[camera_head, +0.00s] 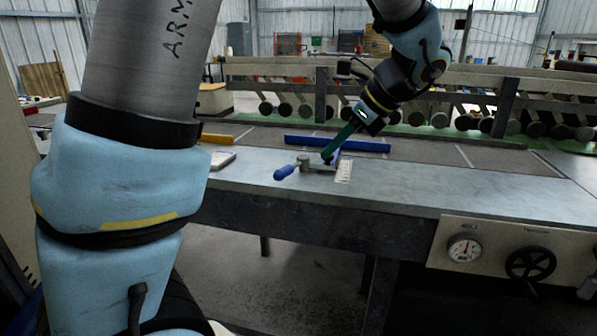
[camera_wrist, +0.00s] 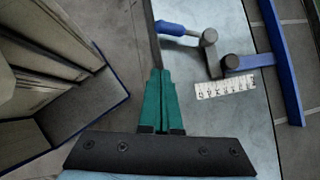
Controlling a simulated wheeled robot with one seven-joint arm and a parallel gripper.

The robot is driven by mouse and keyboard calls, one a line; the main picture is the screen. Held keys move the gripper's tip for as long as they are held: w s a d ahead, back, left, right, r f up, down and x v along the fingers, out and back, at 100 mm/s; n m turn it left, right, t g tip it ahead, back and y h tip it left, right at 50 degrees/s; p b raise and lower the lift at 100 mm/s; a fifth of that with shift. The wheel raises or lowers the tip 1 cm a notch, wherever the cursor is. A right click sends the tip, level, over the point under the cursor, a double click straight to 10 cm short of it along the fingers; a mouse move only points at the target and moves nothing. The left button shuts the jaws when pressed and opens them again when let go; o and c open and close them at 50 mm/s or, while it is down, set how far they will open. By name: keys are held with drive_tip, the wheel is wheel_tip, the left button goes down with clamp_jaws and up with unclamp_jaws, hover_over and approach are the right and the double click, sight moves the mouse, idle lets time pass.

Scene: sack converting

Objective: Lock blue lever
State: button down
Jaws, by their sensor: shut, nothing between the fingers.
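The blue lever (camera_head: 284,173) sticks out to the left from a grey metal pivot (camera_head: 304,160) on the table. In the wrist view the lever's blue grip (camera_wrist: 172,28) lies near the top, its rod running right to the round pivot (camera_wrist: 208,37). A dark clamp piece (camera_wrist: 237,62) with a blue end sits beside the pivot, next to a white ruled scale (camera_wrist: 225,87). My gripper (camera_head: 328,155), with green fingers, is shut and empty. In the wrist view my gripper (camera_wrist: 160,72) shows apart from the grip. I cannot tell its height above the table.
A blue bar (camera_head: 337,144) lies behind the clamp. The steel table (camera_head: 400,186) is mostly clear to the right. A panel with a gauge (camera_head: 464,249) and a handwheel (camera_head: 531,263) is at its front. A roller rack (camera_head: 430,108) stands behind.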

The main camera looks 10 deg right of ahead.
sight(292, 170)
drive_tip(key=shift+s+d+r+m+t, duration=0.1)
drive_tip(key=shift+d+r+m+t, duration=0.15)
drive_tip(key=shift+d, duration=0.25)
drive_tip(key=shift+s+d+r+m+t, duration=0.1)
drive_tip(key=shift+d+r+m+t, duration=0.05)
drive_tip(key=shift+d+r+m, duration=0.25)
drive_tip(key=shift+f, duration=0.2)
drive_tip(key=x, duration=0.4)
drive_tip(key=r+p+x, duration=0.1)
drive_tip(key=x, duration=0.3)
drive_tip(key=w+a+p+x, duration=0.1)
drive_tip(key=x, duration=0.3)
drive_tip(key=shift+a+r, duration=0.1)
drive_tip(key=shift+r, duration=0.15)
drive_tip(key=shift+w+a+f+p, duration=0.25)
drive_tip(key=shift+w+a+p, duration=0.1)
drive_tip(key=shift+w+a, duration=0.1)
